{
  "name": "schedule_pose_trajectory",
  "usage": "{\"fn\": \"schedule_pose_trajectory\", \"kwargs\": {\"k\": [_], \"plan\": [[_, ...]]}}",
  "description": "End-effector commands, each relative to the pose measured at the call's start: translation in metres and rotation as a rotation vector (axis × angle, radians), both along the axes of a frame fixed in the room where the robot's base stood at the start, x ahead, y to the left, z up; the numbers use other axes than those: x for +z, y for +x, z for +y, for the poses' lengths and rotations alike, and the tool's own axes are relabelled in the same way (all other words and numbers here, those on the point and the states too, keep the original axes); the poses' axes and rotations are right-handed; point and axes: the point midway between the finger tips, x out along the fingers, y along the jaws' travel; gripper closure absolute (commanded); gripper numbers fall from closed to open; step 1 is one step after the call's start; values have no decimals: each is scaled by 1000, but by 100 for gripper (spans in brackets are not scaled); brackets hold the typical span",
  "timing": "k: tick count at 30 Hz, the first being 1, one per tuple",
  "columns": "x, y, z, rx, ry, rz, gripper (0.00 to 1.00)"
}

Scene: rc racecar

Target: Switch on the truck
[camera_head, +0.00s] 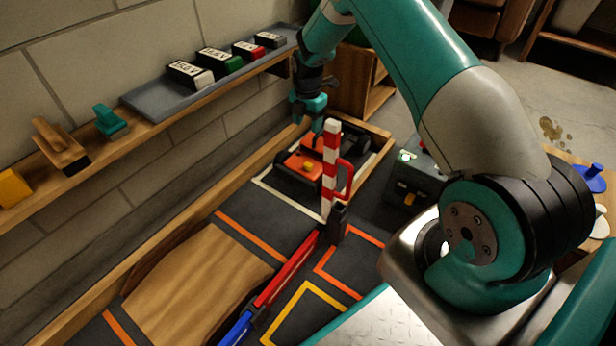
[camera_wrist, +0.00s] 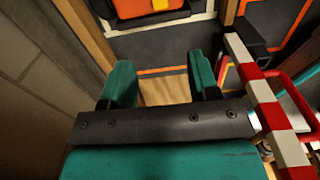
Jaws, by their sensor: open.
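The truck (camera_head: 303,167), orange and black, stands in a white-outlined bay at the far end of the dark track, near the wooden rail. Part of its orange body with a yellow piece shows at the top edge of the wrist view (camera_wrist: 150,10). I cannot make out a switch for certain. My gripper (camera_head: 308,115) hangs above the far end of the track, over the truck's area and apart from it. In the wrist view its two teal fingers (camera_wrist: 162,85) are spread with nothing between them.
A red-and-white striped post (camera_head: 331,165) with a red handle stands upright close beside the truck, and close right of my gripper in the wrist view. A red and blue bar (camera_head: 285,272) and a wooden ramp (camera_head: 195,275) lie nearer. A shelf (camera_head: 150,127) with labelled blocks runs along the wall.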

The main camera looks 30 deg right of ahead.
Motion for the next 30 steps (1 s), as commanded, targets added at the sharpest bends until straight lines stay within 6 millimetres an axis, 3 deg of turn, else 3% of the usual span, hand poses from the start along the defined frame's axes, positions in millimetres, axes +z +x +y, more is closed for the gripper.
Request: {"fn": "schedule_pose_trajectory", "kwargs": {"k": [5, 21, 30], "plan": [[-25, 0, -2, 8, -2, 2, 45], [-146, 0, -1, 7, -1, 2, 45], [-175, 0, -1, 6, -1, 1, 45]]}}
